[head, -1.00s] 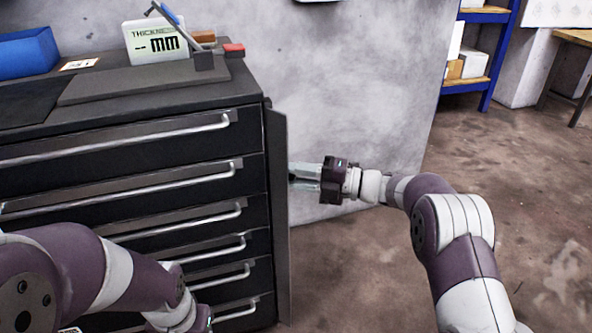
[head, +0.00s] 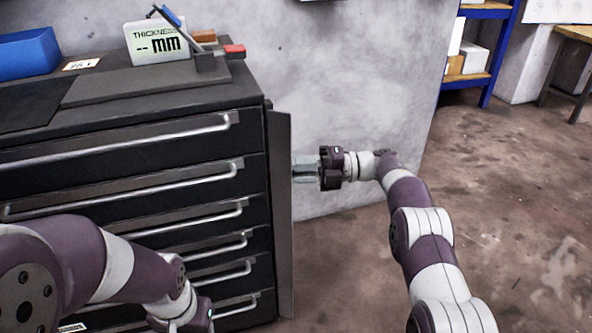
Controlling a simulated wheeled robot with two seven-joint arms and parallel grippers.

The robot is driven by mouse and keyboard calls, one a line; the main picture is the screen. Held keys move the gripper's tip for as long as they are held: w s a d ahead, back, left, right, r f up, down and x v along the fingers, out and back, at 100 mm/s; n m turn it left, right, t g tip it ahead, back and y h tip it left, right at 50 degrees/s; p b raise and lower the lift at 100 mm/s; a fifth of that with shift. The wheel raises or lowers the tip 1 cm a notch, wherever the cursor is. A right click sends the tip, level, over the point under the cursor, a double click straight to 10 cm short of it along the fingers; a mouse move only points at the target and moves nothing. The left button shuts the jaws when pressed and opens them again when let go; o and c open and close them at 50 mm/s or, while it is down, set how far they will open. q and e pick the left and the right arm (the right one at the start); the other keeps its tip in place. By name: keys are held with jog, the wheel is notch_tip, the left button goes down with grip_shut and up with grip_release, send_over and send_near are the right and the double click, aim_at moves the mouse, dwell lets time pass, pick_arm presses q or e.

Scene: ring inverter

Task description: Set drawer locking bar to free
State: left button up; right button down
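The drawer locking bar (head: 281,215) is a tall, flat dark grey strip. It stands upright along the right front edge of the black drawer cabinet (head: 130,115), angled out beside the drawer fronts. My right gripper (head: 296,170) points left at the bar's right edge, in its upper half. Its pale fingertips are at or very close to that edge; I cannot tell whether they touch it, or how far apart they are. My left gripper (head: 203,318) is low in front of the lower drawers, mostly hidden by its own wrist, so its fingers are unclear.
Several drawers with long silver handles (head: 135,195) fill the cabinet front. A grey wall (head: 350,90) stands behind; floor at right is open.

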jog(key=c, duration=0.9)
grip_release()
jog(key=shift+o, duration=0.2)
jog(key=d+p, duration=0.2)
jog(key=d, duration=0.5)
jog(key=shift+w+d, duration=0.25)
jog(key=shift+w, duration=0.15)
